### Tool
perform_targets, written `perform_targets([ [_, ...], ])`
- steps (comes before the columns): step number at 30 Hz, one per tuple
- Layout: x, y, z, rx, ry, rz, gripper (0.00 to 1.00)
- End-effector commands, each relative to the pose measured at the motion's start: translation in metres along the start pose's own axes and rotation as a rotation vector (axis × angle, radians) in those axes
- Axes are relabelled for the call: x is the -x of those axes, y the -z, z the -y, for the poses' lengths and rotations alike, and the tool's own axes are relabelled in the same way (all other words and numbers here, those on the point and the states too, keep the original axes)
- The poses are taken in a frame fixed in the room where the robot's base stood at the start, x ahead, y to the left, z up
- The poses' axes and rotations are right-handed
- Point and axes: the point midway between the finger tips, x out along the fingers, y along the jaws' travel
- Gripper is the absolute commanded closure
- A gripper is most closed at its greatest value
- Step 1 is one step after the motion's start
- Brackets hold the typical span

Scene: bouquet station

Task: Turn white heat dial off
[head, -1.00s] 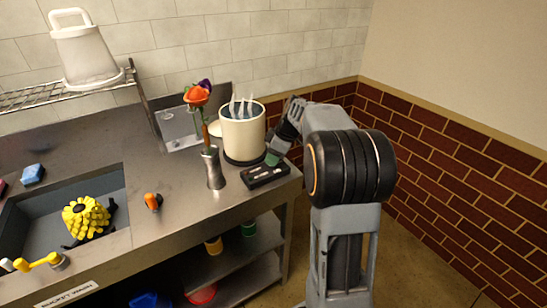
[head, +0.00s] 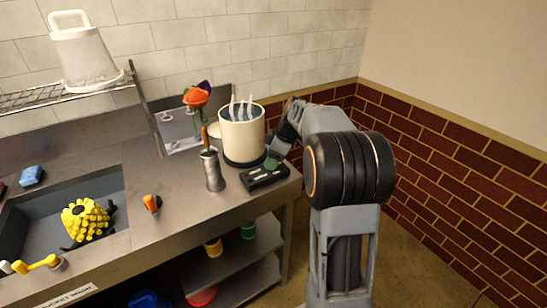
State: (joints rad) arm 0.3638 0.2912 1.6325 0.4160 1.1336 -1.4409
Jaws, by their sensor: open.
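A black control box (head: 264,178) with small light controls on top sits at the right front corner of the metal counter. The white heat dial cannot be clearly told apart on it at this size. A cream pot (head: 243,136) with steam-like wisps above it stands on a dark round base just behind the box.
A white bucket (head: 84,55) sits on a wire rack. The counter between sink and vase is mostly clear.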

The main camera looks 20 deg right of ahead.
Motion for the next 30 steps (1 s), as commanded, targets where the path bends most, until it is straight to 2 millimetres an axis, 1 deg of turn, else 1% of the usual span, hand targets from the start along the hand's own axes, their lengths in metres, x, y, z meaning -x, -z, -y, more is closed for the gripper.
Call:
perform_targets([
  [5,0.004,0.0,0.0,0.0,0.0,0.0,0.41],
  [8,0.015,0.0,-0.001,-0.001,-0.003,-0.001,0.41],
  [11,0.034,0.0,-0.001,-0.001,-0.004,-0.001,0.41],
  [18,0.084,0.0,-0.001,0.0,-0.005,-0.001,0.41],
  [21,0.102,0.0,-0.001,-0.001,-0.003,-0.001,0.41],
  [27,0.127,0.0,-0.001,-0.001,-0.001,0.0,0.41],
  [30,0.134,-0.001,-0.001,-0.001,-0.001,0.0,0.41],
])
